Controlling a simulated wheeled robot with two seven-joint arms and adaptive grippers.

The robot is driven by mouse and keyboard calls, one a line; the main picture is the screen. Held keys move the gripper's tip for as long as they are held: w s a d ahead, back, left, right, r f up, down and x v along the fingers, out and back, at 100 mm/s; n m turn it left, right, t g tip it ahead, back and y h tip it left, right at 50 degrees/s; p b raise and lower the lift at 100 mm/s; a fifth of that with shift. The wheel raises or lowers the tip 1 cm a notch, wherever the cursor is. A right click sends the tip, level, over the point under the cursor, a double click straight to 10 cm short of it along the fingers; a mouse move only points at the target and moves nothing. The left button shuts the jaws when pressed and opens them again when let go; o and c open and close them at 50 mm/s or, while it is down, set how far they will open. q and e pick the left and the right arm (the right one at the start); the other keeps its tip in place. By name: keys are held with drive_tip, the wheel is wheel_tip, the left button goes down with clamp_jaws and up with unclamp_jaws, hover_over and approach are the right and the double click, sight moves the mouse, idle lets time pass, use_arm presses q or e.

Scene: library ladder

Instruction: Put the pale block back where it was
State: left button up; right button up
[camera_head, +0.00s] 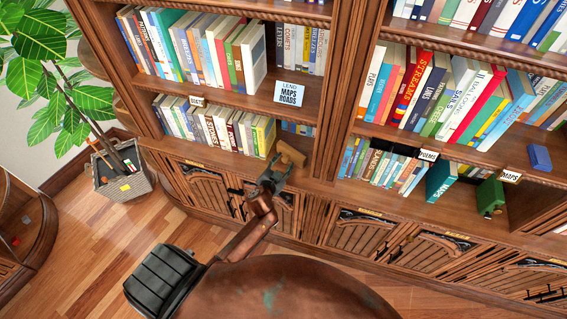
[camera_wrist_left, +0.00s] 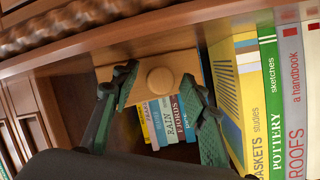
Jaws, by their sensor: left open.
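The pale block (camera_head: 291,154) is at the right end of the book row on the lower shelf of the left bookcase bay. In the left wrist view the pale block (camera_wrist_left: 145,68) shows a wooden face with a round knob. My left gripper (camera_head: 274,172) is at the block. In the wrist view its fingers (camera_wrist_left: 162,90) are open, one on each side of the block's knob. I cannot tell whether they touch it. The fingers hide part of the block. My right gripper is not in view.
Yellow and green books (camera_wrist_left: 240,95) stand close beside the right finger. Smaller books (camera_wrist_left: 170,120) show beyond the block. A white sign (camera_head: 289,94) is on the shelf above. A blue block (camera_head: 540,157) and a green object (camera_head: 490,197) are on the right shelves.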

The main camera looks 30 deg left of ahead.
use_arm(q)
drive_tip(key=shift+s+r, duration=0.15)
drive_tip(key=shift+r, duration=0.05)
drive_tip(key=v, duration=1.1)
drive_tip(key=shift+s+r+p, duration=0.15)
drive_tip(key=shift+s+p, duration=0.1)
drive_tip(key=shift+p, duration=0.1)
drive_tip(key=shift+d, duration=0.1)
drive_tip(key=s+f+g+h, duration=0.1)
drive_tip(key=s+f+g, duration=0.2)
drive_tip(key=s+f, duration=0.85)
drive_tip(key=s+f+g, duration=0.2)
drive_tip(key=f+g, duration=0.1)
drive_tip(key=f, duration=1.8)
drive_tip(key=s+f+g, duration=0.2)
drive_tip(key=s+f, duration=0.4)
drive_tip(key=s, duration=0.5)
drive_tip(key=s+d+f+n+g, duration=0.1)
drive_tip(key=s+f+g, duration=0.1)
drive_tip(key=s+f, duration=0.5)
drive_tip(key=s+d+f+n+g+h, duration=0.1)
drive_tip(key=s+f+g, duration=0.2)
drive_tip(key=s+f, duration=0.4)
drive_tip(key=s, duration=0.7)
drive_tip(key=shift+s, duration=0.35)
